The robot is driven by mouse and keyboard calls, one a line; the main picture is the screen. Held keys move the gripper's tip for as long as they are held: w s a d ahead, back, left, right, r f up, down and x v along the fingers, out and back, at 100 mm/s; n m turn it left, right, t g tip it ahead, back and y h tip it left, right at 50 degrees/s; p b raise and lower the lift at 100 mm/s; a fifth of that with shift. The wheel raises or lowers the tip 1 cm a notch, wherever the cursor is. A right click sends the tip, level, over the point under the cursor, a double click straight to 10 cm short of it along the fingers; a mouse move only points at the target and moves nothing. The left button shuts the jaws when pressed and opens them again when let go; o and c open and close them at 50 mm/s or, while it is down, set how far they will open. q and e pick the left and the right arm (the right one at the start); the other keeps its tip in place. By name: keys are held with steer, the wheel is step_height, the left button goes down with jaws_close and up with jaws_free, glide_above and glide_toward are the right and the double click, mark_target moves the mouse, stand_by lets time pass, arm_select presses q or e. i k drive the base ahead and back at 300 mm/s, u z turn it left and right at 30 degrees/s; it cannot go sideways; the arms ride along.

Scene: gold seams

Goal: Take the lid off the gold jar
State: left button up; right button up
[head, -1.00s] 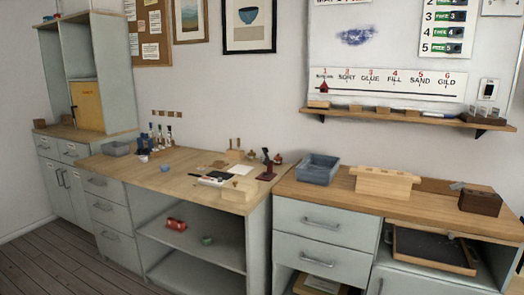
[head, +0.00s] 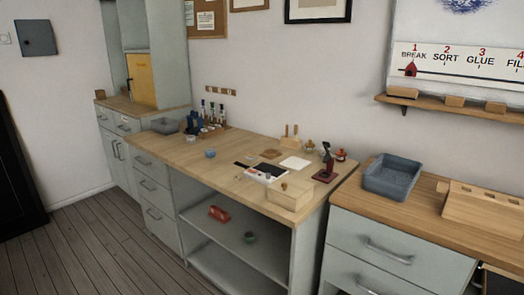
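I cannot tell for sure which item is the gold jar. Two small jar-like pots stand at the back right of the wooden workbench (head: 222,158): a brownish one (head: 309,147) and a reddish one (head: 340,155). A tiny gold-coloured piece (head: 284,186) shows at the pale wooden block (head: 290,196) near the front right edge. All are too small to make out a lid. Neither of my grippers is in the view.
A blue-grey bin (head: 391,177) is on the right counter. Floor (head: 95,235) at the left front is clear.

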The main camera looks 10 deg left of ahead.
mark_target(309, 145)
steer(key=u, duration=1.3)
steer(key=i, duration=2.25)
steer(key=z, duration=2.35)
